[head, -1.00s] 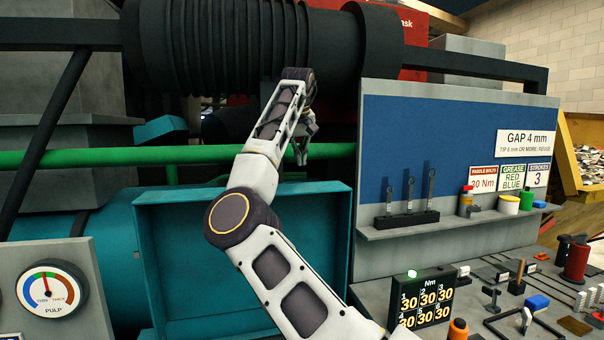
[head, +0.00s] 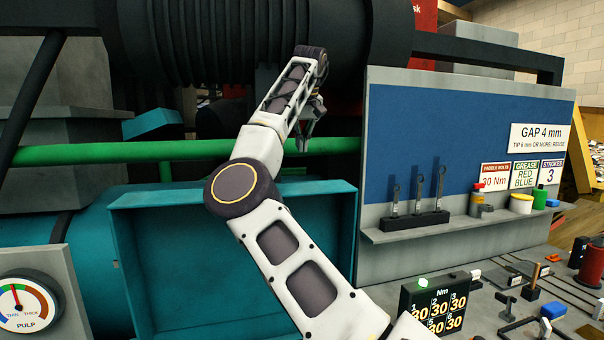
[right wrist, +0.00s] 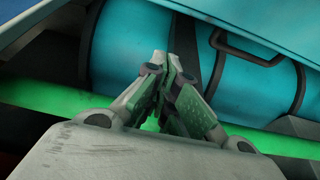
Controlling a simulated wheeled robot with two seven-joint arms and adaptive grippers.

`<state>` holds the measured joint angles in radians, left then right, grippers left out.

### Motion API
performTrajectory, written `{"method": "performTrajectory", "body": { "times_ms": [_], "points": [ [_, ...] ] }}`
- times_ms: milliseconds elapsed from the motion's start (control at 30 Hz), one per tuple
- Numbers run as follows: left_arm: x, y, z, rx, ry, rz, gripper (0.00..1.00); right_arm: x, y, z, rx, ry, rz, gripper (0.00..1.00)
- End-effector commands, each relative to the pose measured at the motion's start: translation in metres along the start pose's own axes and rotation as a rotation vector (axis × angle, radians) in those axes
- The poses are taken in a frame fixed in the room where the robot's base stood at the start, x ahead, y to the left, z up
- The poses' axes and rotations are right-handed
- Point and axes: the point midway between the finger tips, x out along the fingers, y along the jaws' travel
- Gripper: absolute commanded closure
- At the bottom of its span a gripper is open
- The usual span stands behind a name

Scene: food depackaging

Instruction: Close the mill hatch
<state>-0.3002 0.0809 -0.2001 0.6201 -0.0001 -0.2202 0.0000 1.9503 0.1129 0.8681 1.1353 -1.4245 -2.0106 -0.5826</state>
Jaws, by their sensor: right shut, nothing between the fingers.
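The mill is a large teal cylinder (head: 75,265) at the left of the head view, and its teal body (right wrist: 140,60) fills much of the right wrist view. A dark bar handle (right wrist: 246,48) shows on teal surface in the right wrist view. I cannot tell for sure which panel is the hatch. My right gripper (head: 304,143) is shut and empty in front of the green pipe in the head view. In the right wrist view its fingertips (right wrist: 168,62) meet over the teal body, apart from the handle in the picture. My left gripper is out of view.
A green pipe (head: 90,154) runs across behind my right arm. An open teal box-like frame (head: 140,270) stands below it. A blue board (head: 440,125) with a shelf (head: 450,228) stands to the right, above a bench with tools and a torque display (head: 436,303). A black corrugated duct (head: 220,40) is overhead.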

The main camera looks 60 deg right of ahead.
Motion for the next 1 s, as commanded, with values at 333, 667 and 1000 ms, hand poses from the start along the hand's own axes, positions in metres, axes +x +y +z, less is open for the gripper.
{"method": "performTrajectory", "body": {
  "times_ms": [333,667,1000],
  "points": [
    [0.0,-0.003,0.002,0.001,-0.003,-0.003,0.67,0.012,0.0,0.0,0.001,-0.001,0.001,1.0],
    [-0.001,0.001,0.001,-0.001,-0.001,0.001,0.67,0.05,0.0,0.0,0.0,-0.002,0.001,1.0],
    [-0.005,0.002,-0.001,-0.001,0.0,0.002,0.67,0.095,0.0,0.0,0.001,-0.001,0.0,1.0]
  ]
}}
